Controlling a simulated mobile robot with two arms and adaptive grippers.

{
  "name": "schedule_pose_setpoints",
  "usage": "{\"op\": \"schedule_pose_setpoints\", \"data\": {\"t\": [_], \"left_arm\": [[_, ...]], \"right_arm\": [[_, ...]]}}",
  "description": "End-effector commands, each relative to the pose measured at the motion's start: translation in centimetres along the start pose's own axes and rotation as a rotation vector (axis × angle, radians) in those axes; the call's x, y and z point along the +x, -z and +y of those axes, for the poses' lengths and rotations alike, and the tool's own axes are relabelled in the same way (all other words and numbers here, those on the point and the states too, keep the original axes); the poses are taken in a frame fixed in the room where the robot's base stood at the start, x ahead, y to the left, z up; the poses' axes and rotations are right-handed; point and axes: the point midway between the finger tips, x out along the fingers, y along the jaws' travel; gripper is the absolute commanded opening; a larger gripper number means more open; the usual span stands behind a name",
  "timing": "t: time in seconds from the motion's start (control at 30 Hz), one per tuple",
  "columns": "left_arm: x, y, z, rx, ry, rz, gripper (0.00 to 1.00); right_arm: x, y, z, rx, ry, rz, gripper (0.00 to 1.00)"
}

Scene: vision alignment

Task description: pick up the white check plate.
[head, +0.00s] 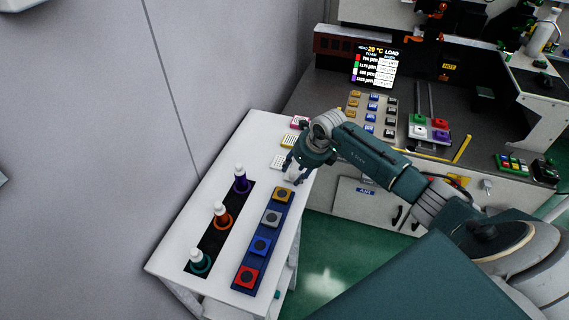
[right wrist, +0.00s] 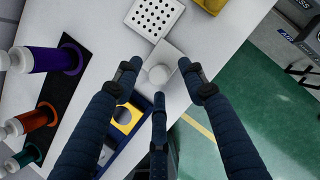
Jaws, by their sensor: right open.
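The white check plate (head: 278,161) lies on the white table near its right edge, a white block with a grid of dark holes. In the right wrist view it shows at the top (right wrist: 154,16), beside a plain white section with a round white knob (right wrist: 160,74); the two seem joined. My right gripper (head: 296,178) is over this end of the table. In the right wrist view its three fingers (right wrist: 159,80) are spread open around the knob, with nothing held. Whether they touch it I cannot tell. My left gripper is not in view.
Yellow (head: 289,140) and pink (head: 299,122) plates lie behind the white one. A blue strip (head: 240,262) with colored knobbed blocks and a black strip (head: 209,237) with purple, orange and green white-topped pieces are in front. A machine bench (head: 330,85) stands behind.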

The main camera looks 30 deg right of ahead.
Motion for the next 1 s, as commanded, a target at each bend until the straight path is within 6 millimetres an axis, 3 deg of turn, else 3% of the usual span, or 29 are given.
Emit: {"op": "schedule_pose_setpoints", "data": {"t": [0.33, 0.53, 1.0], "left_arm": [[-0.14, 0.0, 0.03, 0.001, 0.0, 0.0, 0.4], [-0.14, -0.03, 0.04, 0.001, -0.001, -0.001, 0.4], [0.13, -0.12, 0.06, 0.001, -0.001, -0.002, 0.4]], "right_arm": [[0.91, 0.02, 0.04, -0.001, 0.0, -0.001, 0.39], [0.88, 0.03, 0.03, -0.001, 0.0, 0.0, 0.0], [0.0, -0.41, -0.1, -0.001, 0.002, -0.003, 0.0]]}}
